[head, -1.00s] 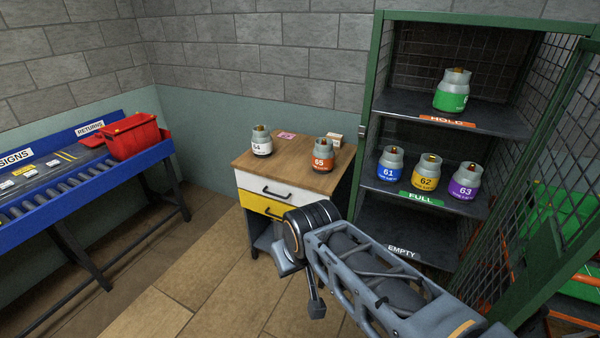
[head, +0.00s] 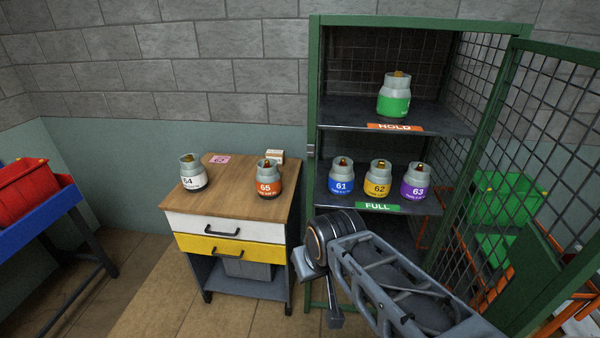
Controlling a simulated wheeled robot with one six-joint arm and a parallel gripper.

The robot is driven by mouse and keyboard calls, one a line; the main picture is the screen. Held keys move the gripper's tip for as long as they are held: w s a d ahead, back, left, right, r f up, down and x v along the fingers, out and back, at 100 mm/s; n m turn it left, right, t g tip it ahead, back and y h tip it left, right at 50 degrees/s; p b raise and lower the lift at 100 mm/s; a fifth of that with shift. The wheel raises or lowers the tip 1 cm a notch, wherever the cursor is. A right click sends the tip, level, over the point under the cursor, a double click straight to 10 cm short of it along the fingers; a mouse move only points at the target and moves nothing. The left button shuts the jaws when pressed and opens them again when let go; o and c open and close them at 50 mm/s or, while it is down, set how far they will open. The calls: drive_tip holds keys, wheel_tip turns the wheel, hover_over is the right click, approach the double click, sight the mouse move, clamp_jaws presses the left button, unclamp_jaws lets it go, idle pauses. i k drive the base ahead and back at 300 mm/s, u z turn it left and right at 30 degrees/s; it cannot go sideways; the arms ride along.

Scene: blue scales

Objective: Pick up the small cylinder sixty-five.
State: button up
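The small cylinder sixty-five (head: 268,180) stands upright on the right part of the wooden top of a drawer cabinet (head: 232,171). It is grey with an orange band marked 65 and a brass valve on top. My arm comes in from the lower right, and its wrist is in front of the cabinet's right side and the locker. My gripper (head: 334,318) points down at the arm's end, below and right of cylinder sixty-five and apart from it. Its fingers are too small and dark to tell whether they are open.
Cylinder 64 (head: 193,173) stands left on the same top, with a pink card (head: 220,159) and small box (head: 275,156) behind. The open green locker (head: 315,100) holds cylinders 61 (head: 341,177), 62 (head: 378,179), 63 (head: 416,182) and a green-banded one (head: 394,96). Its mesh door (head: 520,150) stands right.

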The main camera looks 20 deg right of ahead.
sight(268, 178)
drive_tip(key=z, duration=0.25)
drive_tip(key=i, duration=0.8)
drive_tip(key=u, duration=0.9)
drive_tip(key=i, duration=0.75)
drive_tip(key=u, duration=0.85)
